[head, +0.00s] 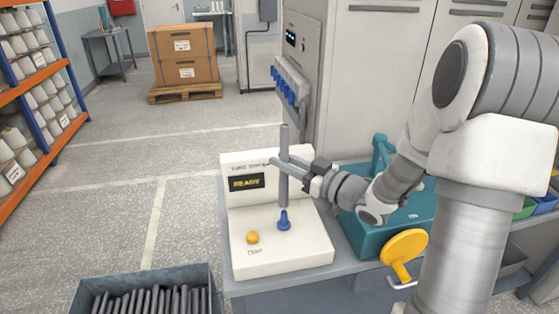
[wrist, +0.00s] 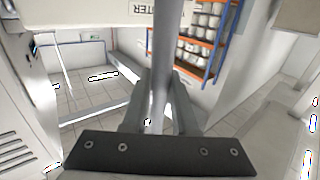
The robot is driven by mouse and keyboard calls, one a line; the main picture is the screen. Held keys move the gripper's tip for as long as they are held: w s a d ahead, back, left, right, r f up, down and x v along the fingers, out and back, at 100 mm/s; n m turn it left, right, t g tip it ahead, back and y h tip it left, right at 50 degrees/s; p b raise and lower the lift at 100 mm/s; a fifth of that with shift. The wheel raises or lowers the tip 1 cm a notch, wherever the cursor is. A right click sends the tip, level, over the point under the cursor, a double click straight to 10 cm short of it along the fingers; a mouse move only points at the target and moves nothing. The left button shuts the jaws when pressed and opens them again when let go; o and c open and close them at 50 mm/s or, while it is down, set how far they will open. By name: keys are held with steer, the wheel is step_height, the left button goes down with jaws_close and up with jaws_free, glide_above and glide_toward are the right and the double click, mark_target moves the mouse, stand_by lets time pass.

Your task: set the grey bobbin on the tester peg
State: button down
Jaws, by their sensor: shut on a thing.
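The grey bobbin (head: 284,138) is a long thin tube, held upright. My gripper (head: 281,165) is shut around its middle, reaching in from the right. In the wrist view the bobbin (wrist: 167,55) stands between the two fingers (wrist: 160,115). The blue tester peg (head: 284,222) stands on the white tester (head: 300,255). The bobbin's lower end is right over the peg's tip and looks in line with it. I cannot tell whether they touch. The tester's screen (head: 246,183) reads READY, and a yellow button (head: 252,237) sits left of the peg.
A grey tray (head: 150,279) of several grey bobbins is at the lower left. A teal machine (head: 365,235) with a yellow handwheel (head: 405,246) stands right of the tester, below my arm. A tall grey cabinet (head: 375,80) rises behind. The air left of the bobbin is clear.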

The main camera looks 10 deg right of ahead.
mark_target(285, 190)
steer(key=shift+f+b, duration=2.25)
steer(key=shift+f, duration=0.55)
steer(key=shift+f+b, duration=0.5)
steer(key=shift+f, duration=0.1)
steer(key=c, duration=1)
jaws_free()
steer(key=shift+p+v, duration=0.5)
steer(key=shift+v, duration=5.1)
steer(key=shift+w, duration=0.1)
